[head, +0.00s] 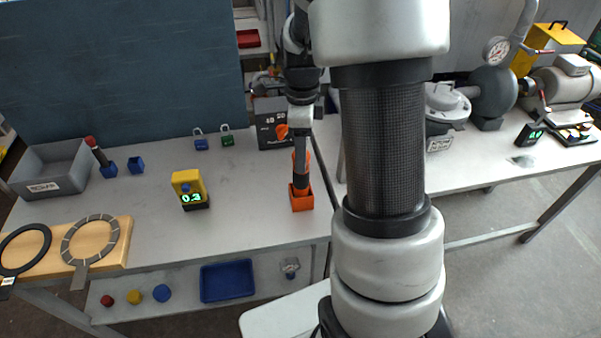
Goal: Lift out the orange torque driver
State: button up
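The orange torque driver (295,160) stands about upright in a small square orange holder (302,202) near the right end of the left workbench. Its dark lower part goes down into the holder. My gripper (302,178) points down at the driver from above. One long grey finger passes in front of the driver and hides part of it. The other finger is hidden, so I cannot tell whether the fingers touch the driver.
A dark box with an orange knob (272,125) stands just behind. A yellow meter (188,190) sits left of the holder. A red-handled tool (97,152) stands in a blue holder (108,169) near a grey bin (55,170). The bench between the meter and orange holder is clear.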

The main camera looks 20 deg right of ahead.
aim_at(301, 176)
notch_tip(301, 176, down, 9)
jog(key=shift+f, duration=0.2)
dwell(0.3)
grip_shut()
jog(key=c, duration=0.7)
grip_release()
jog(key=c, duration=0.5)
jog(key=shift+r+p, duration=2.6)
jog(key=shift+r, duration=1.25)
